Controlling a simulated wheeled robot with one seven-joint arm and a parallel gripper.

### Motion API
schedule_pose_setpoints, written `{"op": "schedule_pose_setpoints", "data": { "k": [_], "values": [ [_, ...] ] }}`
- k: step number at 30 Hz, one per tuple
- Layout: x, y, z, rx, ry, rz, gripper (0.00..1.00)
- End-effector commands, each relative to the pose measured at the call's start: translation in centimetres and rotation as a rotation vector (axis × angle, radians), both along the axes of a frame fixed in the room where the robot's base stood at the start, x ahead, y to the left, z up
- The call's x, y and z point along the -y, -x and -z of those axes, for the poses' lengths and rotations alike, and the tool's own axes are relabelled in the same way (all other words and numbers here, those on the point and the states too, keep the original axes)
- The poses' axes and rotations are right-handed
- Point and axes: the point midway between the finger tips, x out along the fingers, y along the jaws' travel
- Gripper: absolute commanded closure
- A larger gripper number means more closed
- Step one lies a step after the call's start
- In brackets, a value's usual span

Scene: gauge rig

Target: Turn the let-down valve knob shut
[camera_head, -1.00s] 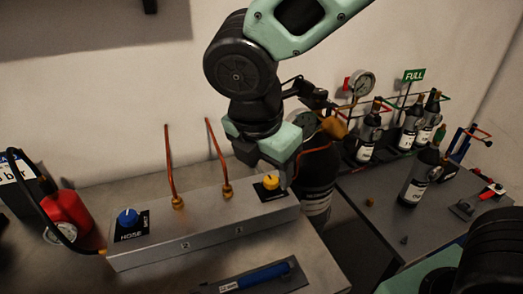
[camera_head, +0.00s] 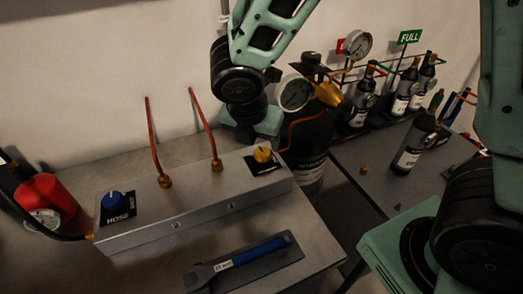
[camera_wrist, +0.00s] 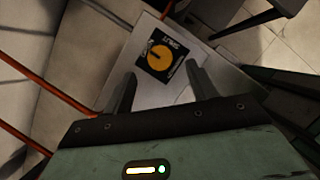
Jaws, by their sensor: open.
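A yellow knob (camera_head: 262,154) sits on a black label plate at the right end of a grey metal manifold block (camera_head: 180,214). A blue knob (camera_head: 113,200) on a plate reading HOSE is at the block's left end. My gripper (camera_wrist: 160,70) is open and empty, its two fingers apart and clear of the yellow knob.
Two copper pipes (camera_head: 204,125) rise from the block's top. A black cylinder with a gauge (camera_head: 295,92) stands right of my gripper. A blue-handled wrench (camera_head: 245,258) lies on a tray in front.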

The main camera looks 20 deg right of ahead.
Motion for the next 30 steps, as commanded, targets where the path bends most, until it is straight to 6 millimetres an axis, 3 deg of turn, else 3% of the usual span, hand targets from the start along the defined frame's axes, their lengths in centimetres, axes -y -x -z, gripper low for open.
{"op": "schedule_pose_setpoints", "data": {
  "k": [3, 9, 21, 26, 30],
  "values": [
    [0.6, -0.5, 2.3, -0.003, 0.002, 0.0, 0.42],
    [1.2, -1.2, 4.3, -0.001, 0.0, -0.001, 0.42],
    [1.4, -1.4, 4.9, 0.0, 0.0, 0.001, 0.42],
    [1.4, -1.4, 4.8, 0.0, 0.0, 0.001, 0.87],
    [1.4, -1.4, 4.8, 0.001, -0.001, 0.002, 0.87]
  ]
}}
